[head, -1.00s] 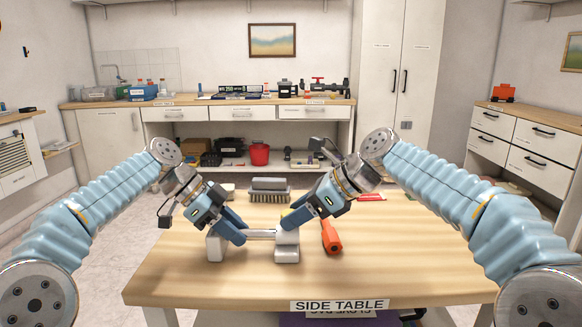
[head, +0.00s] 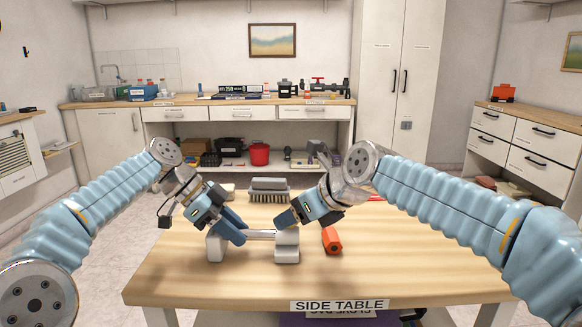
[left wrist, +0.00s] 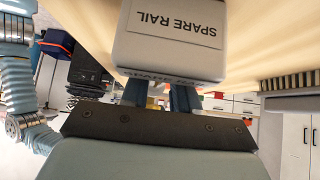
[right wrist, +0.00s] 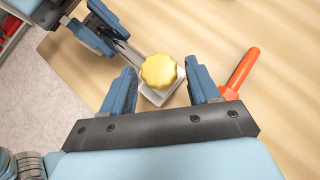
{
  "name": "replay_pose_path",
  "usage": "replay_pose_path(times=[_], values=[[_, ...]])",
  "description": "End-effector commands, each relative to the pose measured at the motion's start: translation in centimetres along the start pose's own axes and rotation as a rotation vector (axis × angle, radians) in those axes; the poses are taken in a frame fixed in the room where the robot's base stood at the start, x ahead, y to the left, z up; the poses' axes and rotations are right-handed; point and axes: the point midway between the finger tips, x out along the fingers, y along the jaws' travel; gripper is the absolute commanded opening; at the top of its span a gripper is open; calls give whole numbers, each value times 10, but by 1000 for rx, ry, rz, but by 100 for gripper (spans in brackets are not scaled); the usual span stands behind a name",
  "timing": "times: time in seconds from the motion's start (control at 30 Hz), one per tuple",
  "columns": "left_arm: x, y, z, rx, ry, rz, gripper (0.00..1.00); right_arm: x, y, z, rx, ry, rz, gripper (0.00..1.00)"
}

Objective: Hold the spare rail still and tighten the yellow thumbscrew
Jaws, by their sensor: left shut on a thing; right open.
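The spare rail (head: 286,246) is a light bar with a white block at each end, lying on the side table. In the left wrist view its labelled end block (left wrist: 172,42) fills the top. My left gripper (head: 238,236) is shut on the rail near its left block. The yellow thumbscrew (right wrist: 158,72) sits on the right block in the right wrist view. My right gripper (head: 283,220) is open, one finger on each side of the screw, with gaps visible at both sides. In the head view the right gripper hides the screw.
An orange-handled tool (head: 331,240) lies just right of the rail, near my right gripper. A grey brush (head: 269,189) stands behind the rail. The front of the side table (head: 220,285) is bare.

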Motion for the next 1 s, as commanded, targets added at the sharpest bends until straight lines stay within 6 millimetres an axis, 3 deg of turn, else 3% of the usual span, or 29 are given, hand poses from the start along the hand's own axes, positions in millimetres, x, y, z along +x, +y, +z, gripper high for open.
replay_pose_path(times=[0.17, 0.6, 1.0], values=[[1, -1, 2, -3, -3, 1, 0, -3, 0, 4, 0, -1, 1, 60], [1, -1, 2, -3, -3, 1, 0, -38, 0, 43, -1, 0, 1, 60], [1, -1, 2, -3, -3, 1, 0, -43, 0, 45, 0, 0, 1, 60]])
